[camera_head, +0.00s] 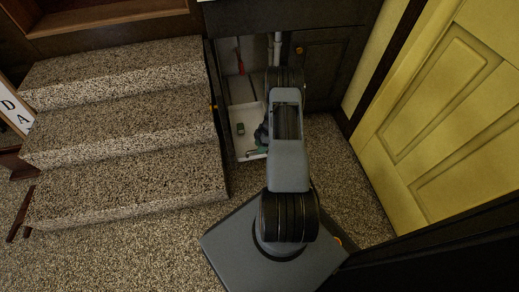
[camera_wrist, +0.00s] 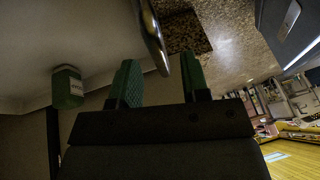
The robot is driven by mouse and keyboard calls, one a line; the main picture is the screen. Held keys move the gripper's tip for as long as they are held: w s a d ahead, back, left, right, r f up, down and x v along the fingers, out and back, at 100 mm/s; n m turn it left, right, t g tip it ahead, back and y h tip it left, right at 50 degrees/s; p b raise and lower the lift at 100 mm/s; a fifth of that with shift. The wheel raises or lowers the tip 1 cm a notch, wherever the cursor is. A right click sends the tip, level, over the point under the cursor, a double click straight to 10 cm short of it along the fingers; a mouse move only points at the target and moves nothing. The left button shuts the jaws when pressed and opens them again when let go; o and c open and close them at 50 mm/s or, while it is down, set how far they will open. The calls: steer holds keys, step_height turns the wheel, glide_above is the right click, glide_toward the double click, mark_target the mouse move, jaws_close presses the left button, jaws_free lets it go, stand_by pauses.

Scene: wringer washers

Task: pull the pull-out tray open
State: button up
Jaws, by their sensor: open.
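The white pull-out tray (camera_head: 235,145) extends forward from the cabinet under the counter, with its front edge near my gripper (camera_head: 257,150). In the wrist view the pale tray surface (camera_wrist: 60,35) fills the upper left. A curved metal bar (camera_wrist: 153,38), seemingly the tray's handle, lies between the two green fingers of my gripper (camera_wrist: 159,65), nearer the right finger. The fingers are apart; whether either touches the bar I cannot tell. A small green container (camera_head: 240,128) is in the tray and also shows in the wrist view (camera_wrist: 67,88). My arm hides the tray's right side.
Speckled steps (camera_head: 120,130) rise at the left, beside an open dark cabinet door. A shut dark cabinet door (camera_head: 320,70) is right of the opening. A red object (camera_head: 239,62) and pipe (camera_head: 277,45) are inside. A yellow door (camera_head: 450,110) stands right.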

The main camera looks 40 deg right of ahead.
steer(key=shift+a+f, duration=0.25)
steer(key=shift+f, duration=0.25)
jaws_close()
stand_by(0.3)
